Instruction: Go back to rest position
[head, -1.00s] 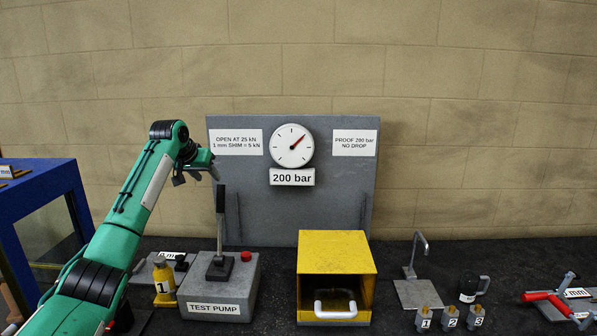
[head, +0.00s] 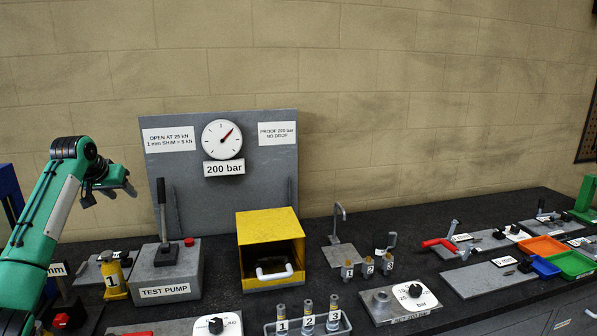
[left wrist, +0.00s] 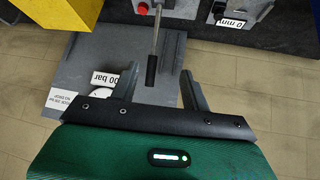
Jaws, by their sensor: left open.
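My left gripper (head: 107,192) is raised at the left of the head view, left of the gauge board and above the bench, with nothing between its fingers. In the left wrist view its two fingers (left wrist: 158,88) stand apart. The pump's lever handle (left wrist: 152,68) shows beyond and between them, and I cannot tell the gap from that view. In the head view the lever (head: 162,205) stands upright on the grey test pump (head: 166,272), to the right of the gripper and apart from it. My right gripper is not in view.
A gauge board (head: 190,192) reads 200 bar behind the pump. A yellow box (head: 270,226) with a white handle stands right of it. A yellow bottle jack (head: 113,277) stands left of the pump. Several valves, tools and trays (head: 575,264) fill the bench to the right.

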